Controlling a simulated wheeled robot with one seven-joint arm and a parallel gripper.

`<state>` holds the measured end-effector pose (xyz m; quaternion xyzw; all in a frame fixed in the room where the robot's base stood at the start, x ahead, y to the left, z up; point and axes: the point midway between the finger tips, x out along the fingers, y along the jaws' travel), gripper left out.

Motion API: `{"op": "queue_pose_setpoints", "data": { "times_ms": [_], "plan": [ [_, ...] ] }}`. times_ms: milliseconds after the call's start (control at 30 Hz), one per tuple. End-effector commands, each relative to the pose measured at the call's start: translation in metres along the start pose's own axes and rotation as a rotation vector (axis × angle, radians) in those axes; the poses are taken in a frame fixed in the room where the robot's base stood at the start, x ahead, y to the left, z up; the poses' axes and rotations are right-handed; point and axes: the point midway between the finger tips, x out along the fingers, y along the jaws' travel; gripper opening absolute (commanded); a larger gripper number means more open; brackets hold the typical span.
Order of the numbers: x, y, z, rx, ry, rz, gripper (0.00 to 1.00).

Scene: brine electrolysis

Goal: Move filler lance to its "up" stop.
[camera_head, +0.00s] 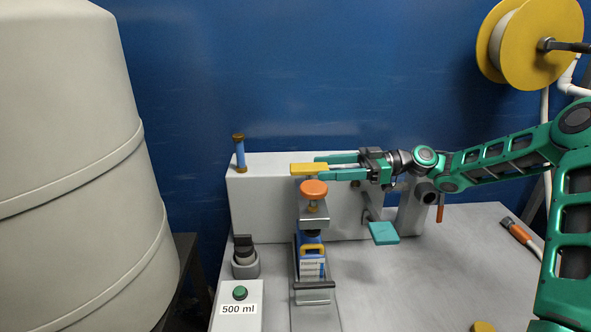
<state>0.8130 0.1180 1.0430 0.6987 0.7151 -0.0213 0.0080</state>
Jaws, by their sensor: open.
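A filler stand with a pale grey back housing (270,205) stands on the metal table. In front of it is an upright assembly with a flat yellow bar (308,169) on top, an orange round knob (314,188) just below and a grey metal block (314,219) under that. I take this to be the filler lance; its lower end is hidden. A blue bottle with a white label (312,262) stands beneath. My gripper (317,167) comes in level from the right, jaws open, fingertips at the right end of the yellow bar. I cannot tell whether they touch it.
A teal paddle (383,233) juts out at right. A large cream tank (75,160) fills the left. The right table top is mostly clear.

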Motion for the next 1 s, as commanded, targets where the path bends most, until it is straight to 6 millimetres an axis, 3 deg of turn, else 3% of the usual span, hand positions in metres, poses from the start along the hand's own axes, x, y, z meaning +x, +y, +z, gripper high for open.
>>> {"op": "queue_pose_setpoints", "data": {
  "times_ms": [100, 267, 800, 1000],
  "plan": [
    [-0.015, 0.000, 0.000, -0.010, 0.031, 0.011, 0.56],
    [-0.015, -0.001, -0.002, -0.019, 0.042, 0.014, 0.56],
    [0.066, 0.001, -0.005, -0.017, 0.042, 0.017, 0.56],
    [0.080, 0.002, -0.006, -0.018, 0.042, 0.019, 0.56]
  ]
}}
